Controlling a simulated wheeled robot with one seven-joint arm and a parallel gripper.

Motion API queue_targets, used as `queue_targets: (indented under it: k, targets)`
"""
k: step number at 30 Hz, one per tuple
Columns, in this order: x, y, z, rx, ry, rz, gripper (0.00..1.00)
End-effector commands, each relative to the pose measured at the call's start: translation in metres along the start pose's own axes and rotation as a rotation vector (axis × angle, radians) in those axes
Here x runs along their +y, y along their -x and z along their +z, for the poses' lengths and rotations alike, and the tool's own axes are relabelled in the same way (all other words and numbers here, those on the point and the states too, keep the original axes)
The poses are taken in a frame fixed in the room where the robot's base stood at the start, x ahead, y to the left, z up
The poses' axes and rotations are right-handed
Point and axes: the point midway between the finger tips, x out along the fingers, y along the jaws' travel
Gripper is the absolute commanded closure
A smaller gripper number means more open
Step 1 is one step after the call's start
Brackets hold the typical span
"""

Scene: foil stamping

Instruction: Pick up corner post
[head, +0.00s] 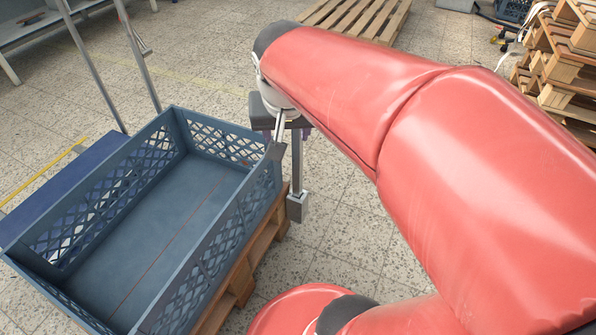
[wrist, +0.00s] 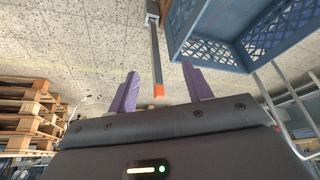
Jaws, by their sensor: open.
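In the wrist view the post (wrist: 156,60) has an orange tip and runs between my two purple fingers. My gripper (wrist: 160,82) is open, with one finger on each side of the post and gaps showing on both sides. In the head view my gripper (head: 287,137) is above the post and hides its top. I cannot tell whether the tip is level with the fingertips.
The blue lattice-sided crate (head: 205,262) is empty and rests on a wooden pallet (head: 240,287), close to the post. Stacked pallets (head: 560,70) stand at the upper right, and another pallet (head: 357,17) lies at the back. Tiled floor right of the post is clear.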

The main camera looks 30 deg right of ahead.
Motion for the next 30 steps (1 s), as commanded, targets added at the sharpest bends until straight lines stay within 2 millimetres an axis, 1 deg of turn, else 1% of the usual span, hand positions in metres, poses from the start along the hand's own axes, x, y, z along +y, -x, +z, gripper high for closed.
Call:
queue_targets:
  k: [1, 3, 6, 9, 12, 15, 17, 25, 30]
  targets:
    - [0.002, -0.018, -0.022, -0.016, -0.066, 0.034, 0.50]
    - [0.006, -0.036, -0.052, -0.024, -0.161, 0.077, 0.50]
    - [0.014, -0.064, -0.087, -0.031, -0.283, 0.131, 0.50]
    - [0.022, -0.089, -0.113, -0.032, -0.379, 0.170, 0.50]
    - [0.027, -0.106, -0.129, -0.031, -0.442, 0.195, 0.50]
    - [0.030, -0.116, -0.136, -0.030, -0.477, 0.208, 0.50]
    - [0.032, -0.122, -0.138, -0.030, -0.486, 0.211, 0.50]
    - [0.038, -0.152, -0.135, -0.031, -0.487, 0.212, 0.50]
    - [0.043, -0.178, -0.131, -0.031, -0.486, 0.212, 0.50]
